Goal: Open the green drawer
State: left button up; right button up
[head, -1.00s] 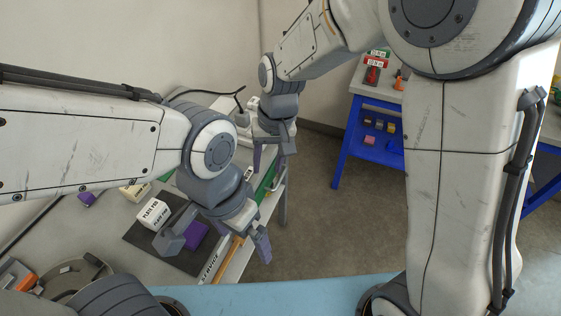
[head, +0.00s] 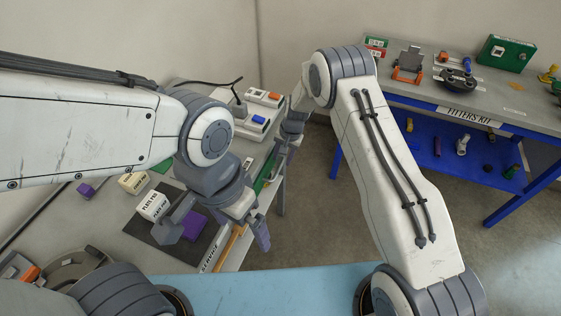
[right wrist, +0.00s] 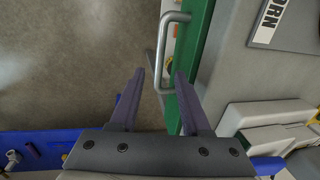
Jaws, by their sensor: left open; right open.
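The green drawer (head: 264,176) is set in the right side of the grey cart, largely hidden behind my arms. In the right wrist view its green front (right wrist: 190,98) runs along the cart edge, with a grey bar handle (right wrist: 165,55) standing out from it. My right gripper (right wrist: 158,76) is open. Its two purple fingers point at the handle, and the handle's near end shows between the fingertips; I cannot tell if they touch it. My right gripper also shows in the head view (head: 283,150). My left gripper (head: 252,226) is open and empty over the cart's front edge.
The cart top holds a white box (head: 152,206), a purple block (head: 194,225) on a dark mat and a white device (head: 255,120). A blue-framed bench (head: 425,100) with tools stands at the right. Bare floor (head: 315,200) lies between them.

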aim_at(279, 166)
jog(key=shift+w+a+f+p, duration=0.1)
jog(key=shift+a+f+p, duration=0.1)
jog(key=shift+f, duration=0.8)
jog(key=shift+w+a+f+p, duration=0.1)
jog(key=shift+a+f+p, duration=0.05)
jog(key=shift+f, duration=0.85)
grip_shut()
